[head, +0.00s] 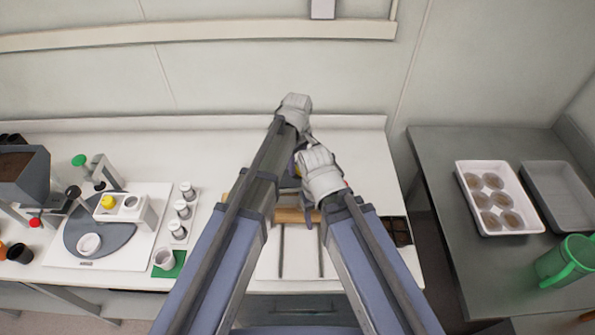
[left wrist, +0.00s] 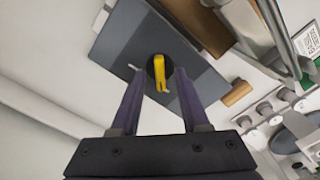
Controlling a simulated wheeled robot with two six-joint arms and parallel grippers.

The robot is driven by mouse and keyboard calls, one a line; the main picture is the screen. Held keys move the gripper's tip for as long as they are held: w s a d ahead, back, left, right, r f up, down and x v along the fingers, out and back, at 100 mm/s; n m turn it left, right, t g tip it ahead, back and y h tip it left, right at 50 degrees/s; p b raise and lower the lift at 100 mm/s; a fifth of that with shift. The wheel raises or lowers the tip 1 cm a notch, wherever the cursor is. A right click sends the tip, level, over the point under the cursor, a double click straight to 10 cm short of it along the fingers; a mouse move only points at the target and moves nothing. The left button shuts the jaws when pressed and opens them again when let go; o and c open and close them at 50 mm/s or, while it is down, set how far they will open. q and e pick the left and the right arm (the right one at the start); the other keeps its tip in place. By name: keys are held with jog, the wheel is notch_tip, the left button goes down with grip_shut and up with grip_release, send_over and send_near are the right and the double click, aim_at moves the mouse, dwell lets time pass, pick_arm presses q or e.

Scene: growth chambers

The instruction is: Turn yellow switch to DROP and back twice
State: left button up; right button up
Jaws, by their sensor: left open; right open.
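The yellow switch (left wrist: 159,72) is a narrow handle on a round black base, set on a dark grey panel (left wrist: 118,45) in the left wrist view. My left gripper (left wrist: 161,88) is open, with one purple finger on each side of the switch's lower end. I cannot tell whether the fingers touch it. In the head view my left gripper (head: 293,166) is mostly hidden by the arms, and so is the panel. My right gripper (head: 309,208) is open and close beside the left one. Any DROP marking is too small to read.
A wooden bar (head: 290,215) lies near the grippers. At left, a white board (head: 150,215) bears a device with a yellow piece and a cup. At right, a grey table (head: 440,165) holds a white tray (head: 460,200) of brown discs and a green jug (head: 568,262).

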pick_arm(q)
jog(key=shift+f, duration=0.2)
grip_shut()
dwell(0.3)
